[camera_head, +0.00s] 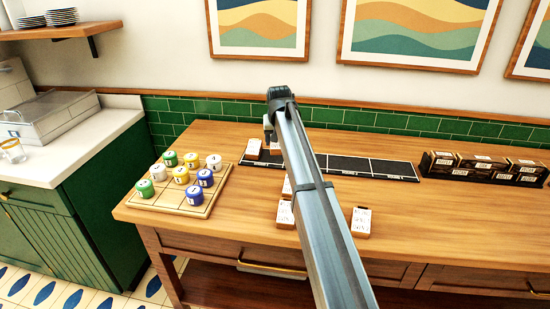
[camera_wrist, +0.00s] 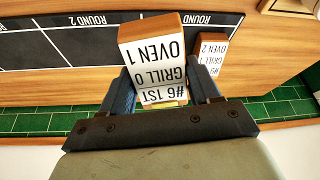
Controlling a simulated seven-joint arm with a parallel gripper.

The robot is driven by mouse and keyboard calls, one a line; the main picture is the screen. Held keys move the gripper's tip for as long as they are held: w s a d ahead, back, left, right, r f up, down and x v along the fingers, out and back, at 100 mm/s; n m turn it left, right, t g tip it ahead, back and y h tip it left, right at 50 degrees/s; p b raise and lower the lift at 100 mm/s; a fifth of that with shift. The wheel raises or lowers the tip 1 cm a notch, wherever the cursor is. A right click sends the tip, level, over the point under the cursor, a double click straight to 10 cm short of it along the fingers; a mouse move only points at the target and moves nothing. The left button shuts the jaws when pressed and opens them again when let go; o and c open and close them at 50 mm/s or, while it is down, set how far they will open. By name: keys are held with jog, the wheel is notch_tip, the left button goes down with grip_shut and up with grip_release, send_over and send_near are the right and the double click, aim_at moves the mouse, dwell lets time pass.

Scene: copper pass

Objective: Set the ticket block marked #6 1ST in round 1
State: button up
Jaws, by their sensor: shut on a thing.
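The ticket block marked #6 1ST (camera_wrist: 155,60), white-faced with wooden sides and reading GRILL 0, OVEN 1, is between the fingers of my gripper (camera_wrist: 160,98) in the wrist view. My gripper is shut on it, over the left end of the black round strip (camera_head: 345,164) in the head view. Whether the block touches the strip I cannot tell. Labels ROUND 2 and another ROUND, its number hidden by the block, show in the wrist view. In the head view my arm hides part of the strip.
Another ticket block (camera_wrist: 210,55), GRILL 1, OVEN 2, stands close beside the held one. Several loose ticket blocks (camera_head: 361,221) lie in front of the strip. A wooden board (camera_head: 165,203) with coloured cylinders is left; dark boxes (camera_head: 485,165) are right. The strip's right part is empty.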

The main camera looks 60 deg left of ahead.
jog(key=shift+w+a+r+m, duration=0.5)
jog(key=shift+w+a+m, duration=1.15)
jog(key=shift+a, duration=2.1)
jog(key=shift+n+t+h, duration=0.4)
jog(key=shift+n, duration=0.05)
jog(key=shift+w+f, duration=0.15)
jog(key=shift+f, duration=1.45)
jog(key=shift+w+f, duration=0.2)
jog(key=shift+f, duration=1.35)
jog(key=shift+w+f, duration=0.15)
jog(key=shift+f, duration=1.45)
jog(key=shift+f, duration=0.2)
jog(key=o, duration=1.1)
jog(key=v, duration=1.2)
jog(key=shift+r, duration=0.2)
